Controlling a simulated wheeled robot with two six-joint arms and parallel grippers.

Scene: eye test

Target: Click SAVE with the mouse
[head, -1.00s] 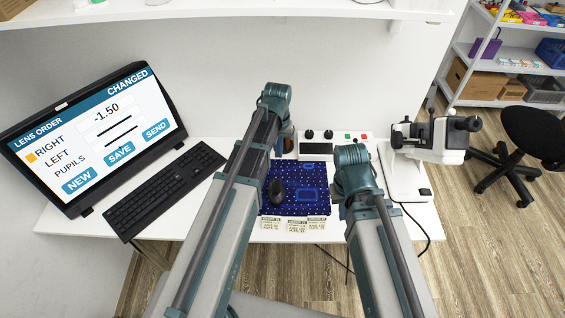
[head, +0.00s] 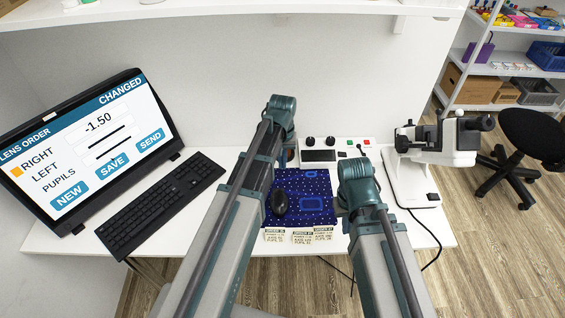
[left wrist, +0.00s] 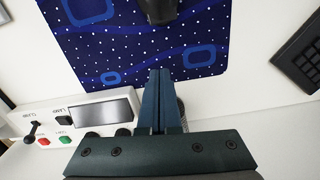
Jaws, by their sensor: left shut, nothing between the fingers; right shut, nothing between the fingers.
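The monitor (head: 88,140) at the left shows a lens order page with CHANGED at its top, -1.50 in a field and an orange square beside RIGHT. The SAVE button (head: 113,167) sits between NEW and SEND; I cannot make out a pointer. The black mouse (head: 280,203) lies on the left part of the blue patterned mat (head: 318,186); part of it shows at the top of the left wrist view (left wrist: 158,8). My left gripper (left wrist: 160,74) is shut and empty, apart from the mouse. My right gripper (head: 341,209), mostly hidden by its arm, is by the mat's right edge.
A black keyboard (head: 163,205) lies between monitor and mat. Behind the mat stands a control box (head: 318,155) with knobs and coloured buttons. Paper labels (head: 303,236) lie at the mat's front edge. A white optical instrument (head: 440,140) stands at the right.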

